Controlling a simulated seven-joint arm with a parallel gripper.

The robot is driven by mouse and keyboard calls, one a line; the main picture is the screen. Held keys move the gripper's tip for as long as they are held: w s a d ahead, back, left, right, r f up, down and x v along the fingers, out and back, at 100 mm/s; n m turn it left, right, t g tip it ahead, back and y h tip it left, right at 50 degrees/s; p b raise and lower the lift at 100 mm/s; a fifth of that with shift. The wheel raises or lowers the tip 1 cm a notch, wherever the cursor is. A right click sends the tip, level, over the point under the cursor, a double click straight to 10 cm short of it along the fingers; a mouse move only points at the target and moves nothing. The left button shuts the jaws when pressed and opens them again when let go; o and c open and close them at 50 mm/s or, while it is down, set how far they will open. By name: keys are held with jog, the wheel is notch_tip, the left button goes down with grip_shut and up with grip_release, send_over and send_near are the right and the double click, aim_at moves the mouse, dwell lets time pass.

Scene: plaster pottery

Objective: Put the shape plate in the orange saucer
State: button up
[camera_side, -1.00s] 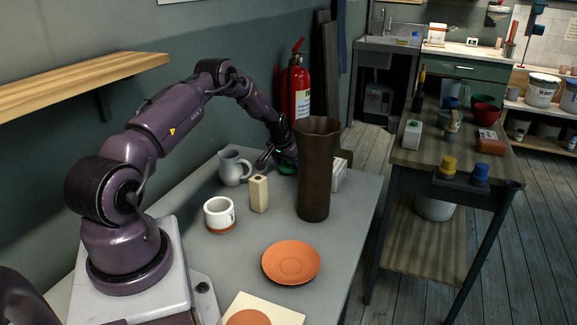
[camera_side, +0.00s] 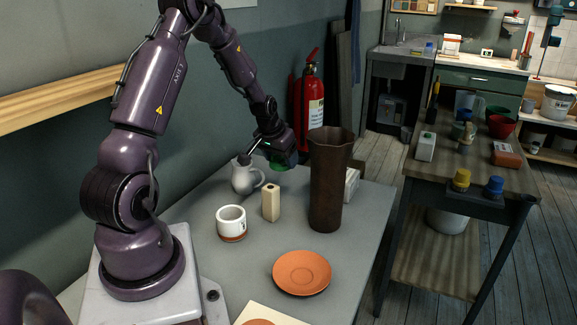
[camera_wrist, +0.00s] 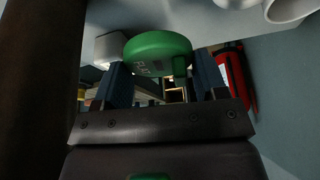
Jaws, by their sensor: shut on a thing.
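The orange saucer (camera_side: 302,272) lies flat and empty near the front right of the grey table. My gripper (camera_side: 280,153) is beyond the tall brown vase, above the far part of the table. It is shut on a green piece with a rounded outline and raised lettering, which I take as the shape plate (camera_side: 285,160). In the wrist view the shape plate (camera_wrist: 155,50) sits between the blue fingers of my gripper (camera_wrist: 162,78). The lettering is only partly legible. The saucer does not show in the wrist view.
A grey pitcher (camera_side: 245,177), a beige block (camera_side: 271,203) and a white mug (camera_side: 231,222) stand to the left. A white box (camera_side: 352,184) is behind the vase. A pale board (camera_side: 262,314) lies in front.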

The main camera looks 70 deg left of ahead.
jog(key=shift+s+d+r, duration=0.2)
jog(key=shift+d, duration=0.2)
jog(key=w+d+r+m+h, duration=0.1)
jog(key=d+r+m, duration=0.25)
jog(key=d, duration=1.15)
jog(key=w+d+r+m+h, duration=0.2)
jog(key=d+m, duration=0.2)
jog(key=d, duration=1.1)
jog(key=m+h, duration=0.3)
jog(key=m, duration=0.6)
send_over(309, 279)
jog(key=s+a, duration=0.1)
notch_tip(309, 279, down, 9)
jog(key=shift+g, duration=0.3)
jog(key=shift+s+a+f, duration=0.1)
jog(key=shift+f, duration=3.85)
jog(key=shift+f, duration=0.15)
